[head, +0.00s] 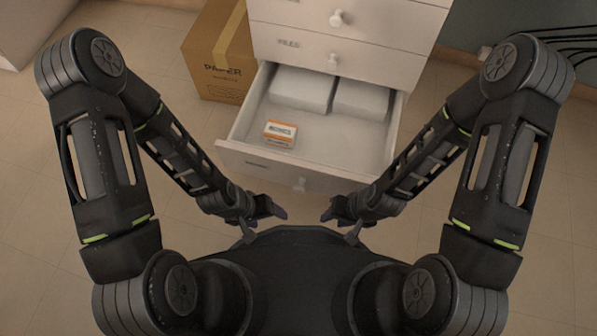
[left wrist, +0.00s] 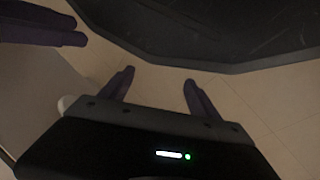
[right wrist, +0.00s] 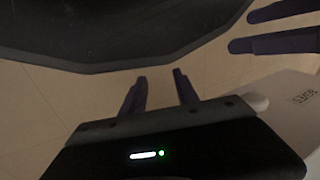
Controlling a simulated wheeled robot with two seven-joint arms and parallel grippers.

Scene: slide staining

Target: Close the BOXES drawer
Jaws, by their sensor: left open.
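The lowest visible drawer (head: 330,130) of the white cabinet is pulled out in the head view. Its front has a round knob (head: 300,184) and a label too small to read there; the right wrist view shows the drawer front (right wrist: 285,120) with lettering like BOXES. Inside are two white blocks (head: 302,90) (head: 362,100) at the back and a small orange-and-white box (head: 280,133) near the front left. My left gripper (head: 275,208) is open and empty, just off the drawer front, left of the knob. My right gripper (head: 328,210) is open and empty, right of the knob.
Drawers above, one labelled FILES (head: 340,50), are shut. A cardboard box (head: 215,60) marked PAPER stands left of the cabinet. Dark cables (head: 545,45) run at the upper right.

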